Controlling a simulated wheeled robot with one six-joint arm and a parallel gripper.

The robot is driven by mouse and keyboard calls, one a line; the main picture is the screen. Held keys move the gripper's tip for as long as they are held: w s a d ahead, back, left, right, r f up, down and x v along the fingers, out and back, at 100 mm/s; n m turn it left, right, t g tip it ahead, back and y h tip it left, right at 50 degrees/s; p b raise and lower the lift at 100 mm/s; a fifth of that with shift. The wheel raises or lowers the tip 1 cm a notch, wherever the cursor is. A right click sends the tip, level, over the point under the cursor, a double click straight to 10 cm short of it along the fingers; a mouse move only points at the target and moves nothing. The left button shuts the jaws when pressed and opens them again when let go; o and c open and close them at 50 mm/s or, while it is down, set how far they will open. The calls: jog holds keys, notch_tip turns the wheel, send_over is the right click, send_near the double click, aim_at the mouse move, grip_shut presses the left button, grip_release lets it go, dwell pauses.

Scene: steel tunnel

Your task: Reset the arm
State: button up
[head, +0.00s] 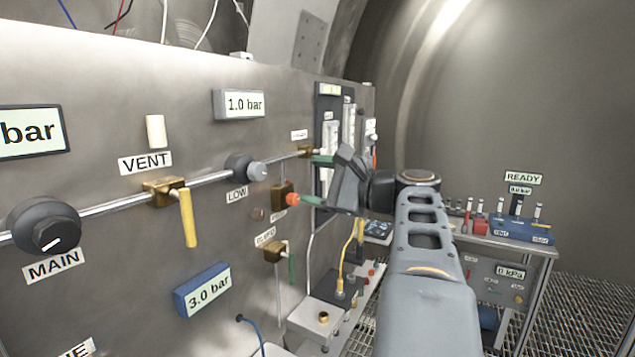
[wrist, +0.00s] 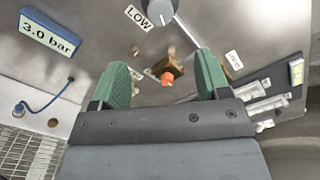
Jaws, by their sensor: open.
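My gripper (wrist: 163,82) has green fingertips spread apart, with nothing between them. In the wrist view a small valve with an orange tip (wrist: 167,78) shows beyond the gap between the fingers. In the head view my gripper (head: 318,181) is close to the steel panel (head: 130,90), beside that orange-tipped brass valve (head: 291,199). Whether a finger touches the valve cannot be told. My grey arm (head: 425,270) reaches in from the lower right and hides part of the bench behind it.
The panel carries a MAIN knob (head: 43,227), a yellow VENT handle (head: 188,218), a LOW knob (head: 246,168) and a green-handled valve (head: 291,268). Gauges (head: 334,150) stand behind the gripper. A bench with a blue unit (head: 520,230) stands at right. Open air lies right of the arm.

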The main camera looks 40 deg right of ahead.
dwell(0.3)
notch_tip(320, 180, down, 18)
jog(key=f+n+g+h, duration=0.1)
jog(key=n+g+h, duration=0.35)
jog(key=g, duration=0.25)
jog(key=s+a+f+n+g+h, duration=0.1)
jog(key=s+a+f+n+g, duration=0.2)
jog(key=a+f+n, duration=0.4)
jog(key=s+a+f+n+g+h+p, duration=0.1)
jog(key=s+a+f+n+g+h, duration=0.1)
jog(key=s+a+f+n, duration=0.4)
jog(key=shift+a+f+n+g, duration=0.4)
jog(key=shift+a+f+n, duration=0.55)
jog(key=shift+a, duration=1.05)
jog(key=shift+r, duration=0.2)
